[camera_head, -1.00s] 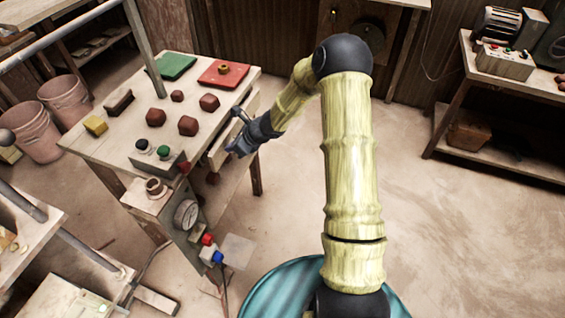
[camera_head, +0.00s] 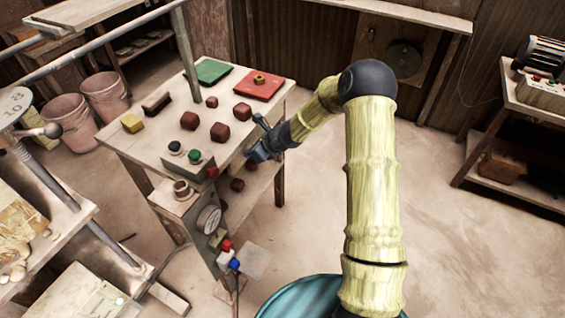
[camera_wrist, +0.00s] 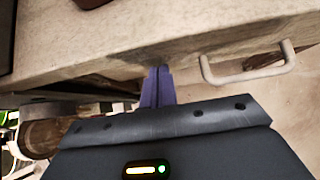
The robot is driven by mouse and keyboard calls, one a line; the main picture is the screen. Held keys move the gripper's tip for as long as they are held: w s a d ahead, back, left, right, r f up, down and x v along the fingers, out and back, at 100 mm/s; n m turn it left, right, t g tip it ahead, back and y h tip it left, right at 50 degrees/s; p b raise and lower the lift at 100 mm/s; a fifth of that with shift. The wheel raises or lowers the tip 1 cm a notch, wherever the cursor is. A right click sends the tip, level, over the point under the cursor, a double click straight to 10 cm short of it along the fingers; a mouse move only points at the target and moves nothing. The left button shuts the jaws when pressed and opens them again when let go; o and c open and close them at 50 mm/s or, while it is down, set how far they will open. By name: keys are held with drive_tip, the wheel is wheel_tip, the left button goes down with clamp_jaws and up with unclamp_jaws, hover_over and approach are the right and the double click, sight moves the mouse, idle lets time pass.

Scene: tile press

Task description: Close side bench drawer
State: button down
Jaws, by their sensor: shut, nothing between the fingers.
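The side bench (camera_head: 150,150) stands left of centre in the head view, with clay pieces on its top. Its drawer front (camera_wrist: 185,57) shows in the wrist view as a worn pale face below the top edge, with a U-shaped handle (camera_wrist: 248,74) at right. The drawer appears pushed in, with no open gap visible; whether it is fully flush I cannot tell. My gripper (camera_head: 254,152) is at the bench's right side. In the wrist view its purple fingers (camera_wrist: 158,76) are together and empty, at the drawer front left of the handle, seemingly touching it.
A control box (camera_head: 187,157) with knobs sits at the bench's near corner, with a gauge (camera_head: 208,219) below. Pink buckets (camera_head: 103,95) stand behind at left. A side table (camera_head: 500,165) is at far right. The floor between is clear.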

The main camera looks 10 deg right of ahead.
drive_tip(key=s+d+f+v, duration=0.1)
drive_tip(key=f+v, duration=0.1)
drive_tip(key=v, duration=1)
drive_tip(key=shift+s+d+r, duration=0.25)
drive_tip(key=shift+s+d, duration=0.15)
drive_tip(key=shift+d, duration=0.05)
